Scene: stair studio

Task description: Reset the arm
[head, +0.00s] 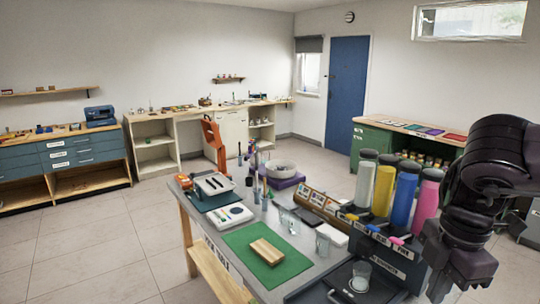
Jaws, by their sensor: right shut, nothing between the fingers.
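My right arm comes in from the right edge, dark and bent downward. My right gripper (442,282) points down at the lower right, beside the right end of the grey work table (205,222). It is shut and holds nothing. It hangs in front of the dark rack with the coloured bottles and close to the black tray. The fingertips are dark and hard to make out. My left arm and gripper are not in view.
A wooden block (266,251) lies on a green mat (240,240). A clear cup (361,275) stands in a black tray (335,292). Tall blue (404,195) and pink (426,208) bottles stand in the rack near my arm. The tiled floor at left is clear.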

